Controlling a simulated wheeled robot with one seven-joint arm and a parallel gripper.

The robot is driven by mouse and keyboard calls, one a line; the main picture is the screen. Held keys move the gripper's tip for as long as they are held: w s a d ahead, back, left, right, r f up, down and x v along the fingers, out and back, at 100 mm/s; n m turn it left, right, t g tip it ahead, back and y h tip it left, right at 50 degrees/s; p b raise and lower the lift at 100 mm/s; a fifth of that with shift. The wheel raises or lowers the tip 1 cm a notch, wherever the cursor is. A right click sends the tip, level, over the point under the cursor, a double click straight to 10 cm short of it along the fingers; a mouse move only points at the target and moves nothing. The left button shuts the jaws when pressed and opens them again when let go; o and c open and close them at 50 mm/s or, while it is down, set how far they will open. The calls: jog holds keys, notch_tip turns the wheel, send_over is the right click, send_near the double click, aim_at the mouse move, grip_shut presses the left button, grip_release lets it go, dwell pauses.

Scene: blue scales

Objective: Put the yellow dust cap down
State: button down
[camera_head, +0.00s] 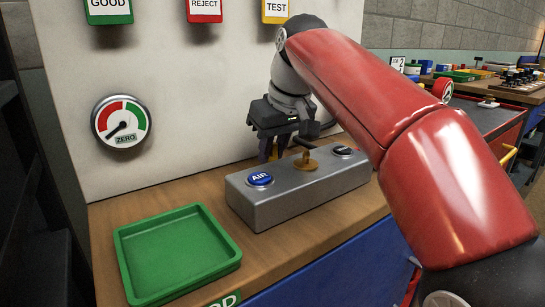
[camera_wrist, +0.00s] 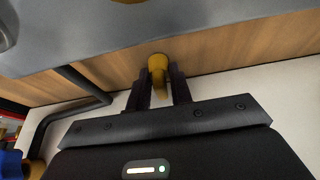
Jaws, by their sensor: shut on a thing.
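The yellow dust cap (camera_wrist: 158,68) is between the two dark fingers of my gripper (camera_wrist: 160,88) in the wrist view. The fingers are shut on it. In the head view my gripper (camera_head: 273,150) points down behind the grey block, close to the white back panel. Only a little of the yellow cap (camera_head: 274,149) shows there between the fingers. The wooden bench top (camera_wrist: 215,72) lies beyond the cap in the wrist view. I cannot tell whether the cap touches the wood.
The grey block (camera_head: 290,197) carries a blue AIR button (camera_head: 260,179), a brass fitting (camera_head: 306,161) and a black button (camera_head: 342,150). A green tray (camera_head: 178,254), empty, sits at the front left. A dial gauge (camera_head: 121,121) is on the panel. A black pipe (camera_wrist: 85,87) runs beside my gripper.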

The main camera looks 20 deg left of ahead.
jog(key=shift+f, duration=0.2)
jog(key=c, duration=1.3)
grip_release()
jog(key=shift+o, duration=0.2)
jog(key=shift+r, duration=0.1)
jog(key=p+v, duration=0.4)
jog(key=v, duration=0.8)
